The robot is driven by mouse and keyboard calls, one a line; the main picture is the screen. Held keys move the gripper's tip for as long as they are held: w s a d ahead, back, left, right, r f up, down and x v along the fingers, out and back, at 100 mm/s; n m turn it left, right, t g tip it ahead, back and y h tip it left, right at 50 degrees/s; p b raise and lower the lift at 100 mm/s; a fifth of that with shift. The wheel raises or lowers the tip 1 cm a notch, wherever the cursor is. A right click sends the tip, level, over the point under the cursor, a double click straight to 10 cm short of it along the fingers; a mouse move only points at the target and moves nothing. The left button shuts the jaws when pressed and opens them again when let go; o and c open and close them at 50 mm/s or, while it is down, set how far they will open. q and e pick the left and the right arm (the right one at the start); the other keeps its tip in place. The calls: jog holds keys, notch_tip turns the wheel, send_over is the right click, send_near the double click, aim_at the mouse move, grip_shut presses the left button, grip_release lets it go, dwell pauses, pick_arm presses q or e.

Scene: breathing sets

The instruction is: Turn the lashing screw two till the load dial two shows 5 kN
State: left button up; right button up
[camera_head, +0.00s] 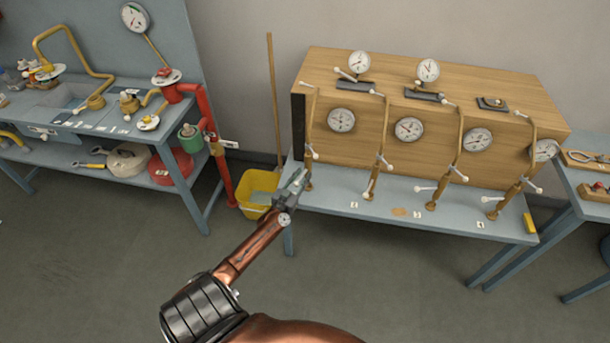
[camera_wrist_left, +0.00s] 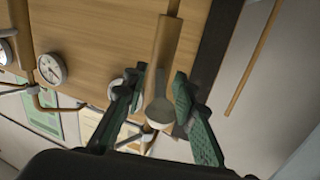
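Several brass lashing screws with white-tipped cross handles stand before a wooden box. The second from the left (camera_head: 380,160) seems to be screw two; the number tags are too small to read. The round white dial (camera_head: 409,129) right of it is probably load dial two; it also shows in the left wrist view (camera_wrist_left: 52,68), its reading illegible. My left gripper (camera_head: 298,180) is at the bench's left end, by the leftmost screw (camera_head: 310,150). In the left wrist view its green fingers (camera_wrist_left: 158,100) are apart, either side of that screw's shaft (camera_wrist_left: 164,60); contact is unclear. My right gripper is out of view.
The wooden box (camera_head: 450,85) fills the back of the bench (camera_head: 390,208) and carries more dials on top. A yellow bucket (camera_head: 252,208) and a broom handle (camera_head: 273,90) stand left of it. A yellow block (camera_head: 529,222) sits at the right front edge. Floor in front is clear.

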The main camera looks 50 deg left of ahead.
pick_arm(q)
jog(key=shift+x, duration=0.9)
jog(key=shift+c, duration=0.3)
jog(key=c, duration=0.6)
grip_shut()
jog(key=shift+r, duration=0.15)
